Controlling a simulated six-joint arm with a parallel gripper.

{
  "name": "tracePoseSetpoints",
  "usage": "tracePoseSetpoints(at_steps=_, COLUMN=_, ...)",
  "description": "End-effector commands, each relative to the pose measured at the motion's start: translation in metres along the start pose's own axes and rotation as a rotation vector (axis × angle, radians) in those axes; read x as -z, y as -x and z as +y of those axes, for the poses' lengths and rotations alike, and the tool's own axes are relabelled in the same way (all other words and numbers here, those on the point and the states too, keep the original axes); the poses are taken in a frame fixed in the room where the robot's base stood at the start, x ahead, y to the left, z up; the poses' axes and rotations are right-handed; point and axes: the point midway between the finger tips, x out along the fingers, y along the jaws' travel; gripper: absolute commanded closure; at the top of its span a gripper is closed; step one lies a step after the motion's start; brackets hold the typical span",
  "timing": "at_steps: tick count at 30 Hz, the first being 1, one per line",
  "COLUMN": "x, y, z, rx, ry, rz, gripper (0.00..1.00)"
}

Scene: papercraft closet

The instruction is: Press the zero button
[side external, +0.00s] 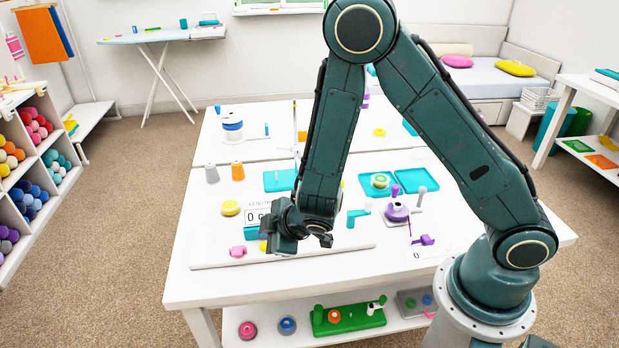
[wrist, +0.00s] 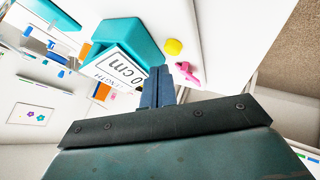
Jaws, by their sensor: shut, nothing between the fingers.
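A length gauge with a teal body and a white "0 cm" display (side external: 258,216) stands on the table in the side view, partly behind my gripper. Its teal body (wrist: 122,42) and display (wrist: 125,68) fill the upper middle of the wrist view. A small yellow piece (wrist: 173,47) lies beside the teal body; it also shows in the side view (side external: 263,246). No label marks it as the zero button, and I cannot tell which part is that button. My gripper (wrist: 158,72) is shut and empty, its fingertips close to the display's edge in the picture; contact is unclear.
A pink piece (side external: 238,251) lies near the table's front left. A yellow round piece (side external: 230,208) and grey and orange cones stand farther back. A teal tray (side external: 280,181) and a purple device (side external: 397,211) are behind and right. The front left of the white table (side external: 205,280) is clear.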

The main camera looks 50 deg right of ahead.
Motion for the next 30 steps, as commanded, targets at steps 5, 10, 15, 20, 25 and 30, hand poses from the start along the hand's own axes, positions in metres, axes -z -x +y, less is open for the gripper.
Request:
tracePoseSetpoints(at_steps=5, x=0.007, y=0.009, z=0.007, rx=-0.001, ry=-0.001, rz=0.001, gripper=1.0)
tracePoseSetpoints(at_steps=10, x=0.013, y=0.018, z=0.013, rx=-0.001, ry=0.0, rz=0.001, gripper=1.0)
tracePoseSetpoints(at_steps=15, x=0.019, y=0.026, z=0.019, rx=-0.001, ry=-0.001, rz=0.001, gripper=1.0)
tracePoseSetpoints(at_steps=20, x=0.023, y=0.032, z=0.023, rx=0.0, ry=0.0, rz=0.0, gripper=1.0)
tracePoseSetpoints(at_steps=25, x=0.024, y=0.034, z=0.025, rx=0.0, ry=0.0, rz=0.0, gripper=1.0)
tracePoseSetpoints(at_steps=30, x=0.024, y=0.034, z=0.025, rx=0.0, ry=0.0, rz=0.0, gripper=1.0)
